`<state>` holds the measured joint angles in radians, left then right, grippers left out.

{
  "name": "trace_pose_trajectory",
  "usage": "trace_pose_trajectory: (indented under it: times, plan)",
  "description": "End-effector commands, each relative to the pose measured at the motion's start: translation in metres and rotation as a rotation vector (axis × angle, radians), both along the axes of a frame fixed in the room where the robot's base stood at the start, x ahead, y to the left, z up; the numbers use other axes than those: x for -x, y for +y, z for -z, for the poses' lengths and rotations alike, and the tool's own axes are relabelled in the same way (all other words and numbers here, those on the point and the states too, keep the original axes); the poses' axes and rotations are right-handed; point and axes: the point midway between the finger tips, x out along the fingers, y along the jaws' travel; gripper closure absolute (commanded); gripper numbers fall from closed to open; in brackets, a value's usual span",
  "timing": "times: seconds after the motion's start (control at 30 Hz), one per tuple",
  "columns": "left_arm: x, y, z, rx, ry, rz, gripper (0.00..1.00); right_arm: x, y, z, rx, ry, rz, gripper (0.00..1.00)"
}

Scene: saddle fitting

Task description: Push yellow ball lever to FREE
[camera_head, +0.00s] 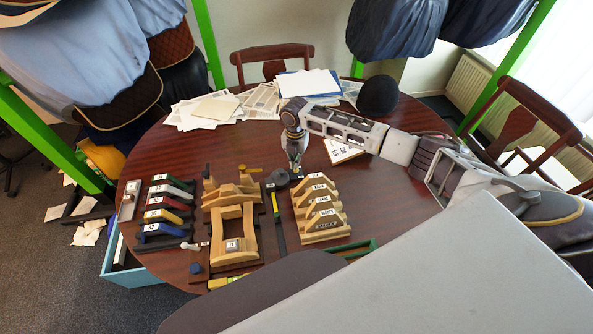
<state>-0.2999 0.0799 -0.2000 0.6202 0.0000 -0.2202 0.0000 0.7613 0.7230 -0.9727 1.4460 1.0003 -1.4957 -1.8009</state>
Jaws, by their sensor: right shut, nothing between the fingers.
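My right gripper (295,165) points down over the table, shut and empty, at the upper right of a dark round part (279,178). A wooden fixture (234,230) with a raised frame stands left of that part. A dark bar with a yellow strip (275,203) lies between the fixture and the wooden stepped rack. No FREE mark is readable. My left gripper is not in view.
A wooden rack of labelled arches (320,211) stands just right of the fixture. Coloured numbered arches (164,213) stand to its left. Papers (216,107) and a black round object (378,95) lie at the back.

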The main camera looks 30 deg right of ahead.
Motion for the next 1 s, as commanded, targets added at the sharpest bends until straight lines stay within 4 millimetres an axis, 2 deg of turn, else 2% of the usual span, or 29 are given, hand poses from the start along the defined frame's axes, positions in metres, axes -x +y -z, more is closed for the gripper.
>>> trace_pose_trajectory:
  times: [1.0]
  plan:
    - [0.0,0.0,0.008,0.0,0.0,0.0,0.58,-0.018,-0.004,0.0,-0.001,0.001,0.0,1.0]
